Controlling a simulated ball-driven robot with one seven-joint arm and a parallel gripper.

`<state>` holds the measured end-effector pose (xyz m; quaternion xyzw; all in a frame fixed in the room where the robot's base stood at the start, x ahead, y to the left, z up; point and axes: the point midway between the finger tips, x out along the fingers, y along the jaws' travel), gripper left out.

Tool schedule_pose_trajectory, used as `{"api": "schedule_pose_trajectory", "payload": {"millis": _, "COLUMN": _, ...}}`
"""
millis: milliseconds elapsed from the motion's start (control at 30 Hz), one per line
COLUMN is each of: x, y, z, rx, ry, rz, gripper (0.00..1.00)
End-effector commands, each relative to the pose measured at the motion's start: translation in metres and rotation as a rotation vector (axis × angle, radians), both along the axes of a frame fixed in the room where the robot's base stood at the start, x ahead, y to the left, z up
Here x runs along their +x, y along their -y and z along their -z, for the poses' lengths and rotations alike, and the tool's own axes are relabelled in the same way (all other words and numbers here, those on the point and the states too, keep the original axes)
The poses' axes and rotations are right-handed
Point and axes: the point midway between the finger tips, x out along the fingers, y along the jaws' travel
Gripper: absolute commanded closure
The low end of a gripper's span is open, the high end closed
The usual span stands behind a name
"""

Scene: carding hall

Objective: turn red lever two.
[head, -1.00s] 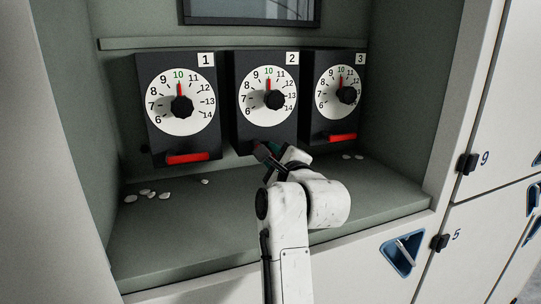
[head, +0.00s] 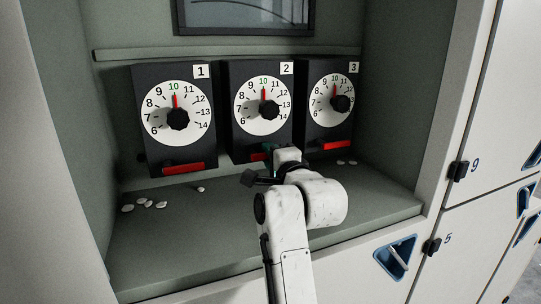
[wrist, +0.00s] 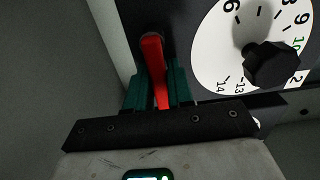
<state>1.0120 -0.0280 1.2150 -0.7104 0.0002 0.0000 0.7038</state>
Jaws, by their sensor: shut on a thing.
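Red lever two (head: 258,156) is at the bottom of the box marked 2 (head: 226,136), mostly hidden behind my gripper in the head view. My gripper (head: 267,149) is in front of the lower part of that box. In the wrist view, the red lever (wrist: 155,68) stands between the two green fingers (wrist: 155,90), which are shut on it. The white dial with its black knob (wrist: 271,65) is beside it there. On dial two (head: 263,104), the red pointer is near the green 10.
Box 1 (head: 142,120), with its red lever (head: 183,168) level, stands left. Box 3 (head: 312,128), with its red lever (head: 337,145), stands right. Small white pieces (head: 141,203) lie on the grey shelf (head: 190,240). A ridge (head: 115,54) runs behind the boxes.

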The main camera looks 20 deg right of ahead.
Motion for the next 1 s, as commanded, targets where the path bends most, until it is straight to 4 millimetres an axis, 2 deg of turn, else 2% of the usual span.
{"api": "schedule_pose_trajectory", "payload": {"millis": 367, "x": 0.000, "y": -0.002, "z": -0.001, "rx": -0.010, "ry": 0.001, "rz": -0.003, "gripper": 1.00}}
{"api": "schedule_pose_trajectory", "payload": {"millis": 400, "x": 0.000, "y": -0.002, "z": -0.001, "rx": -0.009, "ry": 0.001, "rz": -0.003, "gripper": 0.76}}
{"api": "schedule_pose_trajectory", "payload": {"millis": 600, "x": 0.000, "y": -0.001, "z": 0.000, "rx": -0.007, "ry": 0.001, "rz": -0.002, "gripper": 0.57}}
{"api": "schedule_pose_trajectory", "payload": {"millis": 867, "x": -0.001, "y": -0.001, "z": 0.000, "rx": -0.006, "ry": 0.000, "rz": -0.001, "gripper": 0.57}}
{"api": "schedule_pose_trajectory", "payload": {"millis": 1000, "x": -0.011, "y": -0.001, "z": 0.001, "rx": -0.007, "ry": 0.000, "rz": -0.001, "gripper": 0.57}}
